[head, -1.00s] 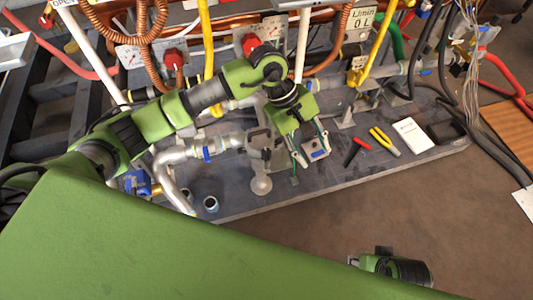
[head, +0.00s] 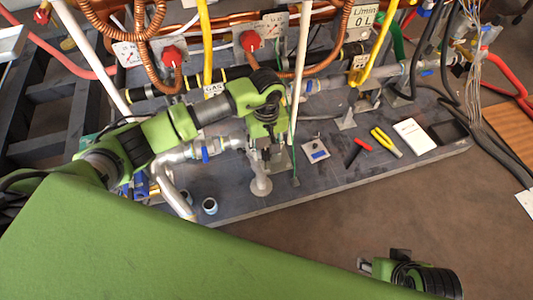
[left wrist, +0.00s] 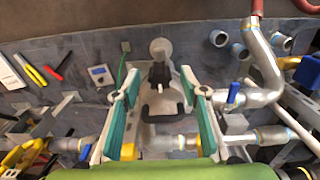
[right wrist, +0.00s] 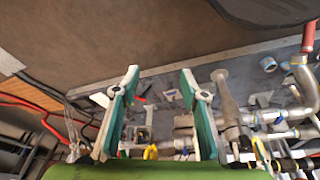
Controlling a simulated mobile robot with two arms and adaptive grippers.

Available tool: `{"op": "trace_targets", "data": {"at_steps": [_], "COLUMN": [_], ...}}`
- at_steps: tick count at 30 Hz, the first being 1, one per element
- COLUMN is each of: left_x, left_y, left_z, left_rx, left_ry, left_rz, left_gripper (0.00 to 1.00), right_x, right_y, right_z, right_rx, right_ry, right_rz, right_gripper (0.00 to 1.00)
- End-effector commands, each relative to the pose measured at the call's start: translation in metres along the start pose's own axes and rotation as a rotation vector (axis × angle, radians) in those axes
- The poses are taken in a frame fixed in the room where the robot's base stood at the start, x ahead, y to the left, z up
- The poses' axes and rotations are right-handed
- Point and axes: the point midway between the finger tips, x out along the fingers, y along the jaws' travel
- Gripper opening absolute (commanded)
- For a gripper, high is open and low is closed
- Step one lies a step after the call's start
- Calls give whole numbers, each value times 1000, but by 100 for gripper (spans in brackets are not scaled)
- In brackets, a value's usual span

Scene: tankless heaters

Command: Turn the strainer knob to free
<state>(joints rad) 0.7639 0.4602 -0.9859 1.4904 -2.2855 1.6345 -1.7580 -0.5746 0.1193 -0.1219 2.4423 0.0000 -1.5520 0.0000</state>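A grey metal strainer body (left wrist: 158,128) sits in the pipe line low on the board. Its stem ends in a round grey cap (left wrist: 160,48), which also shows in the head view (head: 261,187). A dark part on the stem (left wrist: 160,73) looks like the knob; a black curved handle (left wrist: 164,110) is nearer the pipe. My left gripper (left wrist: 158,80) is open, its green-padded fingers on either side of the stem with visible gaps. In the head view the left gripper (head: 266,148) hides part of the strainer. My right gripper (right wrist: 159,73) is open and empty, off the board over the floor (head: 365,258).
A small display box (head: 315,150), red-handled tool (head: 357,152), yellow-handled pliers (head: 385,142) and white card (head: 413,135) lie right of the strainer. A blue valve handle (left wrist: 233,93) and bent pipe (left wrist: 264,70) stand beside the left gripper. The floor in front is clear.

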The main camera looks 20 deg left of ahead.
Motion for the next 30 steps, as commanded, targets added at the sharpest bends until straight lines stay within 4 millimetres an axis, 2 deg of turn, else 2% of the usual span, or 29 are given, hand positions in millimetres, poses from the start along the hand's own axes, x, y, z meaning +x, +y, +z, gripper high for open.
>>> {"op": "trace_targets", "data": {"at_steps": [1, 6, 15, 16, 20, 30], "left_x": [8, 19, 21, 21, 21, 21], "left_y": [0, 0, 0, 0, 0, 0], "left_z": [0, 0, 0, 0, 0, 0], "left_rx": [-1, -1, -1, -1, -1, -23], "left_ry": [-1, 0, 1, 1, 0, 0], "left_rz": [1, 1, 1, 1, 1, 1], "left_gripper": [40, 40, 40, 35, 1, 1], "right_x": [-1, -7, -8, -8, -8, -8], "right_y": [0, 0, 0, 0, 0, 0], "right_z": [0, 1, 1, 1, 1, 1], "right_rx": [0, 0, 1, 1, 0, 0], "right_ry": [2, 4, 3, 3, 3, 3], "right_rz": [0, 1, 1, 1, 1, 1], "right_gripper": [40, 40, 40, 40, 40, 40]}}
